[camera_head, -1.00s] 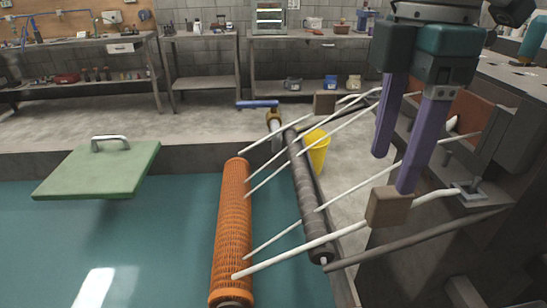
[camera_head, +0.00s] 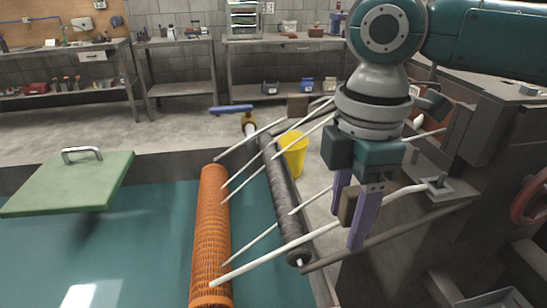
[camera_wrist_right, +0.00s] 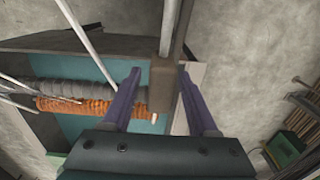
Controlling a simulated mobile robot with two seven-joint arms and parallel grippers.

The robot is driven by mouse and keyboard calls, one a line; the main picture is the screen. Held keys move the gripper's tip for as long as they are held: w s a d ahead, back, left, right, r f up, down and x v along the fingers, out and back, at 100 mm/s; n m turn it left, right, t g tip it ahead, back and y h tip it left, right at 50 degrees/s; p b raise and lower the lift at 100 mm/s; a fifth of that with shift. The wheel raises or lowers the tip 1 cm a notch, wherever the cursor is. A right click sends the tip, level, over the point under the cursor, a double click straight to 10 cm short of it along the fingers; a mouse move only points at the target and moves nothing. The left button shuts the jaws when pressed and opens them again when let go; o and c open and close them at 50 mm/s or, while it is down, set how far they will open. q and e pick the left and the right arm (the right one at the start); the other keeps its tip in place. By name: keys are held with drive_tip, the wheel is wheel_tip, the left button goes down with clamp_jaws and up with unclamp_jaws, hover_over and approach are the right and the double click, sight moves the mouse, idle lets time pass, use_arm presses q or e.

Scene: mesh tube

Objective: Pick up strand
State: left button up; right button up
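Several white strands run from the orange mesh tube (camera_head: 212,235) up to the right over a dark roller (camera_head: 281,200). The nearest, thickest strand (camera_head: 285,250) carries a brown block (camera_head: 348,206). My right gripper (camera_head: 347,231) points down at this block, its purple fingers on either side of it. In the right wrist view, the block (camera_wrist_right: 163,88) lies between the finger tips (camera_wrist_right: 160,74), with a visible gap beside it, so the gripper looks open. The strand (camera_wrist_right: 169,25) runs up from the block there. My left gripper is not in view.
A green lid (camera_head: 75,183) with a metal handle lies over the teal basin (camera_head: 130,245) at left. A yellow bucket (camera_head: 294,153) stands behind the roller. A second brown block (camera_head: 297,107) sits further back. A dark bench with a red wheel (camera_head: 530,200) is at right.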

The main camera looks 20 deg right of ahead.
clamp_jaws()
drive_tip(key=shift+r, duration=0.1)
idle(0.5)
wheel_tip(320, 180, up, 24)
drive_tip(key=p, duration=0.8)
drive_tip(key=shift+r+p, duration=0.15)
drive_tip(key=shift+p, duration=0.2)
idle(0.4)
